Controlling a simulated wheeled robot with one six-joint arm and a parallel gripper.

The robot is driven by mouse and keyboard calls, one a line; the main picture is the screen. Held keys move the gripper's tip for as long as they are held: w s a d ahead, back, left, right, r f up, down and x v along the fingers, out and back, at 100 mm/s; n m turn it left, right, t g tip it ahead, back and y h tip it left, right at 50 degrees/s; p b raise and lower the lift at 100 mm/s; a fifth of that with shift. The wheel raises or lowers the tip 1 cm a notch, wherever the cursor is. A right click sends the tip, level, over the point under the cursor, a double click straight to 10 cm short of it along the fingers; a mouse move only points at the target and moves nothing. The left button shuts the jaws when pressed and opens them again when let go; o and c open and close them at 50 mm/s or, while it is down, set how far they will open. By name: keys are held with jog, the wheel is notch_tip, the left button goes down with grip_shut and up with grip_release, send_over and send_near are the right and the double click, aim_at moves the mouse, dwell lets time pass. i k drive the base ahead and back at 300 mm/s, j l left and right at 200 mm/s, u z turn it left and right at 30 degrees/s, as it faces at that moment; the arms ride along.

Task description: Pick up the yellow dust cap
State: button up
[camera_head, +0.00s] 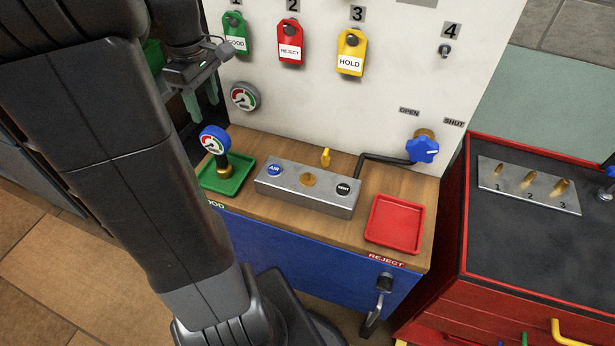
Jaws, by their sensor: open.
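A small yellow piece (325,157), which looks like the dust cap, stands upright just behind the grey metal block (290,193) on the wooden bench top. Its lower end is hidden by the block. My gripper (201,100) is at the upper left, in front of the white panel. Its two greenish fingers point down, are apart and have nothing visible between them. It is up and to the left of the yellow piece, well clear of it.
A gauge (214,142) stands at the green tray (243,178). A red tray (421,238) is at right, with a blue valve knob (423,149) and black hose behind. Tags hang on the white panel (400,80). A red cabinet (455,270) stands at right.

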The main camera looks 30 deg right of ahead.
aim_at(325, 159)
jog(key=j+z, duration=0.15)
jog(key=z, duration=0.2)
jog(key=j+z, duration=0.1)
jog(key=z, duration=0.25)
